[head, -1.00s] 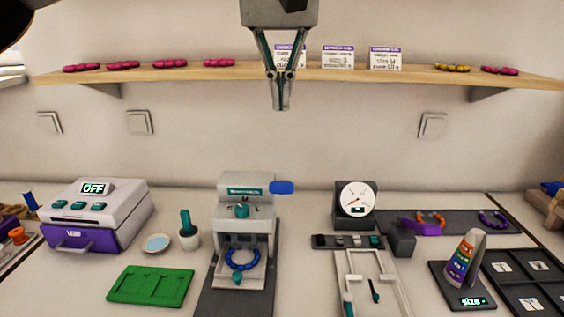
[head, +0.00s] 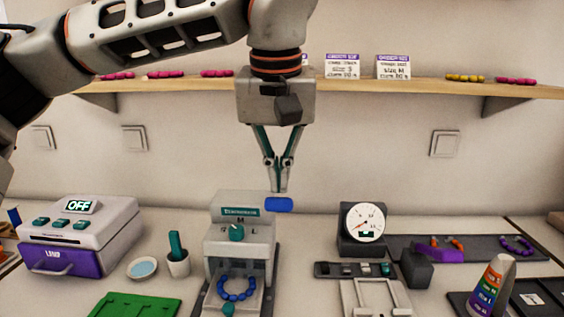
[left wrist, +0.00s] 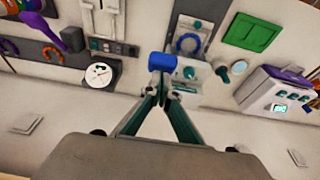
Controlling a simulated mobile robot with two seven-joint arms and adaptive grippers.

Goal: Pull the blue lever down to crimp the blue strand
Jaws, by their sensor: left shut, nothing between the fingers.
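The crimping machine (head: 240,242) is a grey press with a teal knob on its front. Its blue lever (head: 279,204) sticks out at the top right, and its blue end also shows in the left wrist view (left wrist: 162,62). The blue strand (head: 237,290) lies in a curve in the machine's lower bay. My left gripper (head: 280,188) is shut and empty, pointing down with its fingertips right above the blue lever end. I cannot tell whether the tips touch it. In the left wrist view the fingertips (left wrist: 162,90) are close to the blue end. My right gripper is not in view.
A white and purple box reading OFF (head: 85,235) stands left, with a green board (head: 135,306) and small pots nearby. A dial gauge (head: 362,224) stands right of the press. A shelf (head: 420,90) with strands and cards runs behind.

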